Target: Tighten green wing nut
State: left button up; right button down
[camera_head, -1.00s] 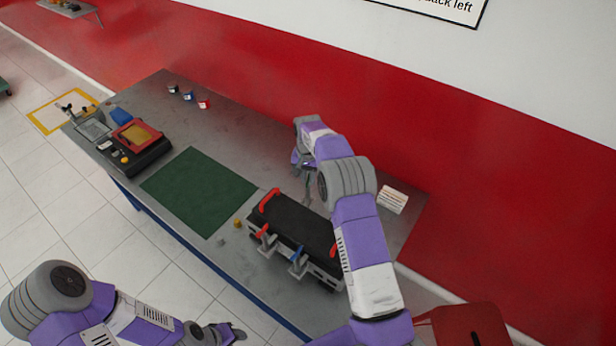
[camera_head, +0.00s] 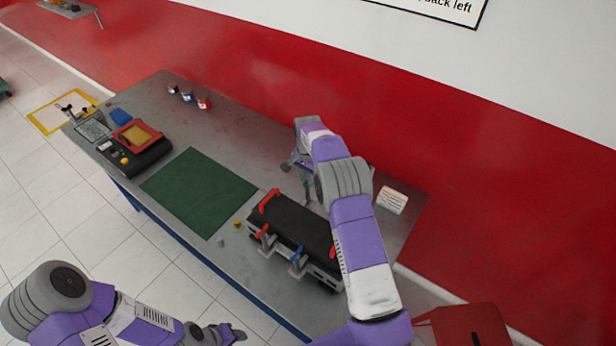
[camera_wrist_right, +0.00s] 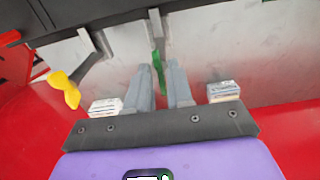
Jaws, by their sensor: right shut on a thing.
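The green wing nut (camera_wrist_right: 158,62) stands between the fingertips of my right gripper (camera_wrist_right: 163,68) in the right wrist view, at the back side of the black trainer block. My right gripper is shut on it. In the head view, my right arm reaches behind the trainer (camera_head: 292,222), and a small bit of green (camera_head: 306,187) shows below the wrist. The yellow wing nut (camera_wrist_right: 64,88) is to the left in the wrist view. My left gripper (camera_head: 226,333) is low in the head view, away from the bench; its jaws are too small to read.
A red-and-black box (camera_head: 137,143) and small cups (camera_head: 188,96) stand farther left. A white block (camera_head: 391,201) is near my right arm.

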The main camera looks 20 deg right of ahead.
jog(key=shift+w+r, duration=0.1)
jog(key=shift+r, duration=0.05)
jog(key=c, duration=1.3)
grip_release()
notch_tip(320, 180, up, 8)
jog(key=shift+f, duration=0.2)
